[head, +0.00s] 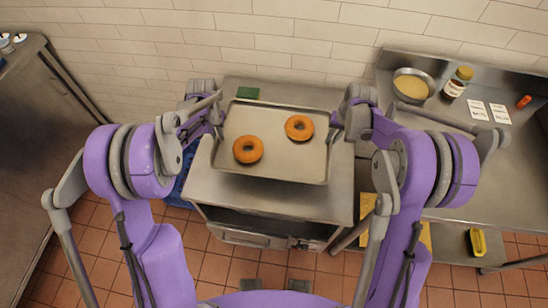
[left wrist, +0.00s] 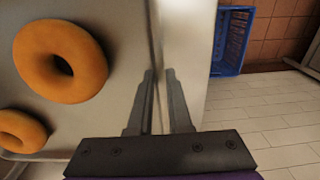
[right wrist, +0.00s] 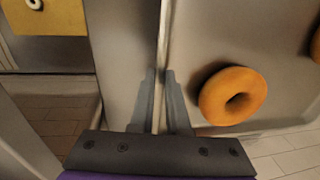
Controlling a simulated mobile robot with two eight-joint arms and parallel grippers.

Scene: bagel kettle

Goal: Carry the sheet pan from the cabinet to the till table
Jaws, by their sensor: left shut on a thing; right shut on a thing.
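The sheet pan (head: 275,168) is a grey metal tray with two orange-brown bagels on it, one bagel (head: 248,149) at left and one bagel (head: 299,128) at right. It is over the top of the metal cabinet (head: 330,200); whether it touches the top I cannot tell. My left gripper (head: 217,131) is shut on the pan's left rim, and the rim shows between its fingers in the left wrist view (left wrist: 160,110). My right gripper (head: 336,133) is shut on the pan's right rim, seen also in the right wrist view (right wrist: 162,105).
A steel table (head: 480,150) at right holds a bowl (head: 412,86), a jar (head: 457,82), two white cards and an orange item (head: 524,101). Another steel table (head: 30,130) stands at left. A blue crate (left wrist: 232,40) is on the floor beside the cabinet. A green item (head: 248,93) lies behind the pan.

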